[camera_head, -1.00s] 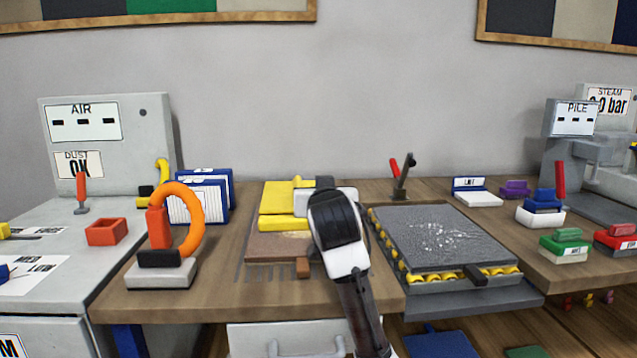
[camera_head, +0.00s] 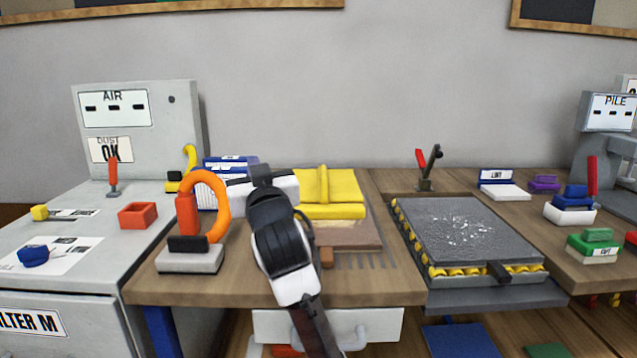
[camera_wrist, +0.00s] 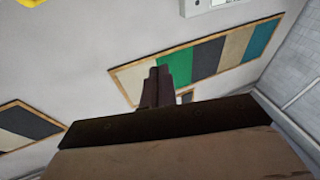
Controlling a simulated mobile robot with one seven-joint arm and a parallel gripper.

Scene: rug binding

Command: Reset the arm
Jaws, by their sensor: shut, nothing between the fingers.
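My gripper (camera_wrist: 158,76) shows in the wrist view with its dark fingers together and nothing between them. Behind it in that view are the grey wall and framed colour panels (camera_wrist: 205,62). In the head view my arm (camera_head: 280,240) rises from the bottom edge, left of centre, above the wooden bench (camera_head: 380,285). Its white hand end (camera_head: 285,185) is between the orange ring-handled tool (camera_head: 188,220) and the yellow block (camera_head: 340,188). The fingertips cannot be made out there. My arm covers part of the blue-and-white cards (camera_head: 228,163).
A grey mat on a tray with yellow edging (camera_head: 470,235) lies right of my arm. A red-handled lever (camera_head: 425,168) stands behind it. A grey AIR cabinet (camera_head: 135,130) and an orange box (camera_head: 138,215) are left.

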